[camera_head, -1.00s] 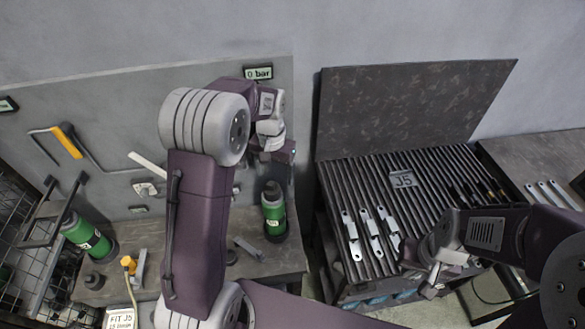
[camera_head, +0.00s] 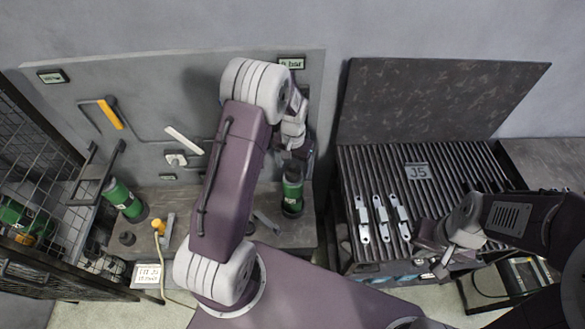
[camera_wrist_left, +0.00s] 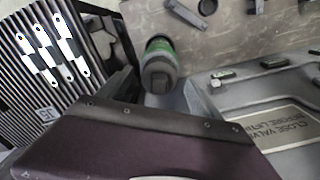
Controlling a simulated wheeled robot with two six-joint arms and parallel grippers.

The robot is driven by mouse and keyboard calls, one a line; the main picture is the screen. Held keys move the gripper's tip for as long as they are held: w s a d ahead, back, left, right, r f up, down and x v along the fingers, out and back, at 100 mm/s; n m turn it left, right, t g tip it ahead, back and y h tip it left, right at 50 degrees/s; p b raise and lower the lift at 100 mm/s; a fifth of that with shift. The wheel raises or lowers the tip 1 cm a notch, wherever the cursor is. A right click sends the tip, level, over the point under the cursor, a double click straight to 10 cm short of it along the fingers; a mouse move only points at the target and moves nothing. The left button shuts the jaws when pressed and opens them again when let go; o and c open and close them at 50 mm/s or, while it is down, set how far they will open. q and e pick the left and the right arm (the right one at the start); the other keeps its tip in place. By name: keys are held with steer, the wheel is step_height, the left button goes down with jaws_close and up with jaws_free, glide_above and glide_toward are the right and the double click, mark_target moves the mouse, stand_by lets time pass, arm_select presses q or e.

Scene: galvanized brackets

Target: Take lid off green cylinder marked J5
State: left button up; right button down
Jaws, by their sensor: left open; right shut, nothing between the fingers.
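A green cylinder (camera_head: 292,196) with a dark top stands upright on the grey bench, right of my left forearm. My left gripper (camera_head: 297,152) is open just above it, partly hidden by my own arm. In the left wrist view the cylinder's dark top (camera_wrist_left: 158,72) lies between the spread fingers (camera_wrist_left: 158,92), not gripped. I cannot read J5 on either cylinder. My right gripper (camera_head: 440,262) is shut and empty by the front of the slatted rack.
The slatted rack (camera_head: 455,180) holds several pale brackets (camera_head: 382,218) and a J5 plate (camera_head: 418,171). A grey panel (camera_head: 150,95) with handles backs the bench (camera_head: 275,235). A wire cage (camera_head: 40,165) stands at left.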

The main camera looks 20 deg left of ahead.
arm_select(q)
steer(key=shift+f, duration=0.6)
steer(key=shift+w+f, duration=0.1)
steer(key=shift+f, duration=0.25)
steer(key=shift+w+d+f, duration=0.1)
steer(key=shift+w, duration=0.05)
steer(key=c, duration=1.4)
steer(key=shift+c, duration=0.2)
arm_select(e)
steer(key=shift+w+r, duration=0.1)
steer(key=shift+r, duration=0.25)
